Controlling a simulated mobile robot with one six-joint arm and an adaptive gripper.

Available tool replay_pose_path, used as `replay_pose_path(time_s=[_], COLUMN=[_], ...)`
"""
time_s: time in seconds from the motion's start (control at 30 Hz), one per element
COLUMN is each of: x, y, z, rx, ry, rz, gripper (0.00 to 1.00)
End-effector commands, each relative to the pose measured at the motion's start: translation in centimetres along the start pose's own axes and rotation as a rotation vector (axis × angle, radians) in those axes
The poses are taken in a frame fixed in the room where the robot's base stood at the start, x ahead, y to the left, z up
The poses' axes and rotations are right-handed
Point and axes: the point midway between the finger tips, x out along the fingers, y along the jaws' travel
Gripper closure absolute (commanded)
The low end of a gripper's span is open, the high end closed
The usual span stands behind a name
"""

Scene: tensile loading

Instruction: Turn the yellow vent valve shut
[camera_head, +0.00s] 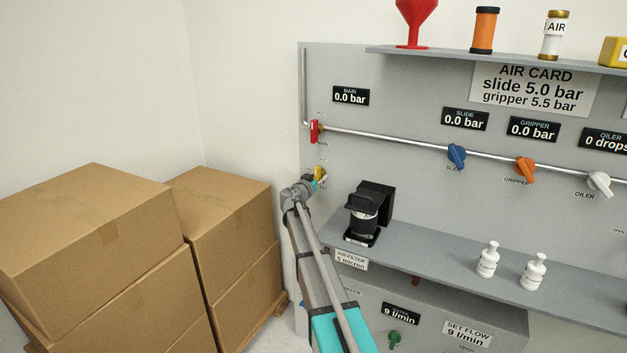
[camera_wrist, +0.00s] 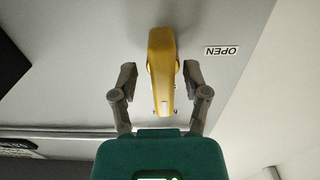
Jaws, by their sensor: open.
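The yellow vent valve (camera_head: 319,173) is on the left edge of the grey panel, below the red MAIN valve, partly hidden behind my arm's end. In the wrist view its yellow handle (camera_wrist: 162,70) fills the middle, pointing along the picture's vertical. My gripper (camera_wrist: 160,82) is open, with one finger on each side of the handle and a visible gap on both sides. An OPEN label (camera_wrist: 222,50), upside down in the wrist view, is to the right of the handle. In the head view my gripper (camera_head: 315,183) is right at the valve, its fingers hard to make out.
A red MAIN valve (camera_head: 314,131) and a metal pipe (camera_head: 400,142) are just above. A black filter stand (camera_head: 372,205) is on the shelf (camera_head: 440,262) to the right. Stacked cardboard boxes (camera_head: 220,220) stand on the left, close to my arm.

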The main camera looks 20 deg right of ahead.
Motion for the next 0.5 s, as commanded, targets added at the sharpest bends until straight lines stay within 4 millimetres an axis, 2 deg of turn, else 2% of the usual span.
replay_pose_path(time_s=[0.27,0.5], x=[-0.2,-2.0], y=[-0.1,-0.1], z=[0.0,0.0], rx=[-0.001,-0.001], ry=[0.001,0.001], rz=[-0.003,-0.004], gripper=[0.4,0.4])
